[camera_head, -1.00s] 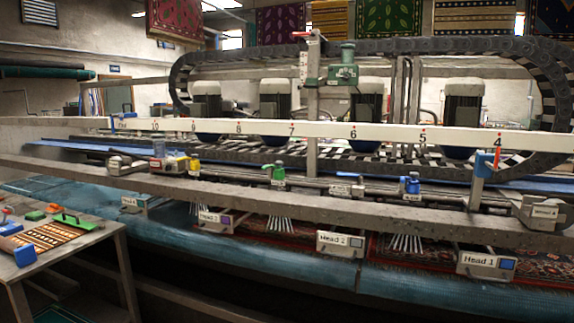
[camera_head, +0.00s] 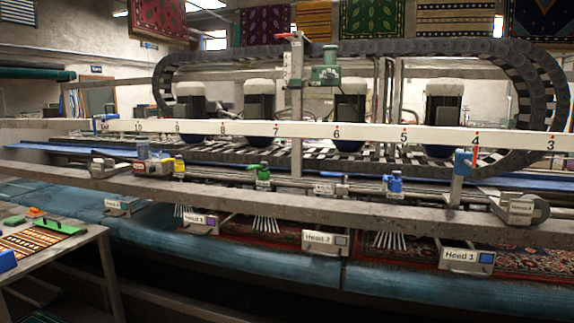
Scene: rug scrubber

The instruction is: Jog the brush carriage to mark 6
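The white scale beam (camera_head: 370,131) runs across the machine. Its readable marks fall from 10 at the left to 3 at the right, with mark 6 (camera_head: 337,134) right of centre. An upright post (camera_head: 296,120) with a red top and a green fitting (camera_head: 326,68) crosses the beam between marks 7 and 6, nearer 7. A blue clamp-like part with a red piece (camera_head: 463,163) sits by mark 4. Brush heads labelled Head 1 (camera_head: 466,258) and Head 2 (camera_head: 319,240) hang over the rug. I cannot tell which part is the carriage's pointer. My gripper is not in view.
Green (camera_head: 263,174), blue (camera_head: 396,183) and yellow (camera_head: 179,166) handles sit along the rail behind the grey front beam (camera_head: 300,209). A table (camera_head: 50,250) with a small rug stands at the left. A black cable chain (camera_head: 400,47) loops above.

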